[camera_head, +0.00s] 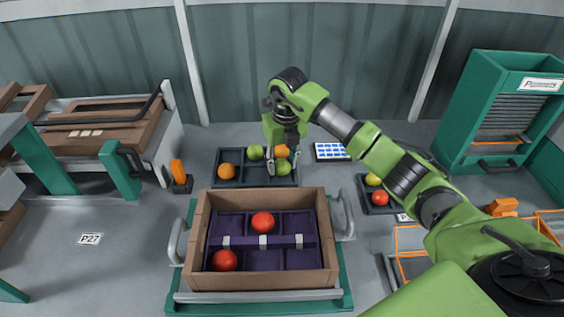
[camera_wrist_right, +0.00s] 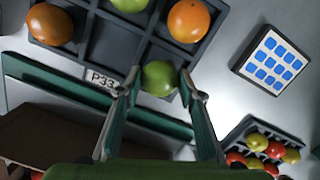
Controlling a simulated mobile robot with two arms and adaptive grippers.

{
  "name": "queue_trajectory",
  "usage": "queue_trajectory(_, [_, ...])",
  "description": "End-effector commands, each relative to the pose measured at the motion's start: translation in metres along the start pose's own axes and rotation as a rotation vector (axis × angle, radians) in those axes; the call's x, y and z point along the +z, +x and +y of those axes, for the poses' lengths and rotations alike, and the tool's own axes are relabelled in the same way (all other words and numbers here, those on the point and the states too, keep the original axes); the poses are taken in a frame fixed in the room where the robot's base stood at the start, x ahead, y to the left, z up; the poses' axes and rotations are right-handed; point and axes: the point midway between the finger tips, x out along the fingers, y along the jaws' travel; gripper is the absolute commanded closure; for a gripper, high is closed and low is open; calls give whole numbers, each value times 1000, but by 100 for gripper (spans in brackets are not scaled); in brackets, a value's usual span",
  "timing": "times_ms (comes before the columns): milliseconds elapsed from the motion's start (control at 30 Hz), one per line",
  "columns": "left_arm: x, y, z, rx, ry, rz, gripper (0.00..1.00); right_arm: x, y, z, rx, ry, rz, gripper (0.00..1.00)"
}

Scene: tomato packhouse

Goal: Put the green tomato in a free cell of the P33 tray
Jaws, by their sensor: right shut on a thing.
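The dark P33 tray (camera_head: 238,183) stands behind the brown crate; its label (camera_wrist_right: 100,78) reads P33 in the right wrist view. My right gripper (camera_head: 283,166) is shut on a green tomato (camera_head: 283,168), which also shows between the fingers in the wrist view (camera_wrist_right: 158,78). It is at the tray's front right cell; I cannot tell whether it touches the floor. An orange tomato (camera_head: 227,171) is front left, another green tomato (camera_head: 255,152) back middle, another orange tomato (camera_head: 281,151) back right. The front middle cell (camera_wrist_right: 112,42) looks empty. My left gripper is not in view.
The brown crate (camera_head: 328,262) in front holds a purple divided insert with two red tomatoes (camera_head: 262,222). A blue-dotted white card (camera_head: 331,151) lies right of the tray. A small dark tray (camera_head: 370,207) with tomatoes stands further right. An orange-handled item (camera_head: 178,172) stands left.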

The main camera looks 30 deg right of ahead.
Motion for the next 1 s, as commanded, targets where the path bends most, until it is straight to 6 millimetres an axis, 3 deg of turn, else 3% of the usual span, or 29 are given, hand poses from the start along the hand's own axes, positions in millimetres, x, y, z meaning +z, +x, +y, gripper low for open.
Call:
queue_trajectory(900, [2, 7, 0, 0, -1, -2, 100, -1, 12, 0, -1, 0, 0, 75])
queue_trajectory(1000, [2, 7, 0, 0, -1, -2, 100, -1, 12, 0, -1, 0, 0, 45])
